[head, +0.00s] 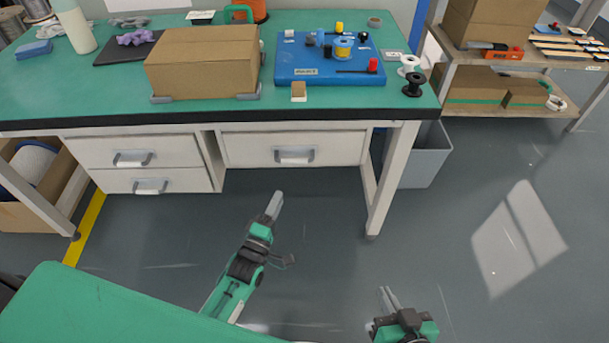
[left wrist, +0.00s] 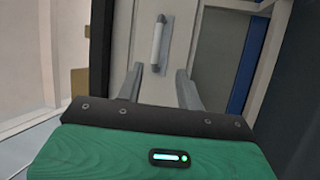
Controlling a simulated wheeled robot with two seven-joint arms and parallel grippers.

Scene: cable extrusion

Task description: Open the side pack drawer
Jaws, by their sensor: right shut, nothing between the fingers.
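A workbench (head: 60,125) has a wide drawer (head: 345,148) under its top, with a grey bar handle (head: 295,156). It looks closed. To its left are two stacked drawers, an upper one (head: 190,150) and a lower one (head: 190,180), each with a handle; both look closed. Which one is called the side pack drawer is not marked. My left gripper (head: 277,198) is in front of and below the wide drawer, apart from it. In the left wrist view its fingers (left wrist: 162,85) are spread and empty, with a handle (left wrist: 158,42) ahead, beyond the fingertips. My right gripper (head: 388,294) is shut and empty, low at right.
On the bench top are a cardboard box (head: 203,65), a blue board (head: 305,72) with spools and a small brown block (head: 298,90). A grey bin (head: 428,155) stands by the right bench leg. The floor before the drawers is clear.

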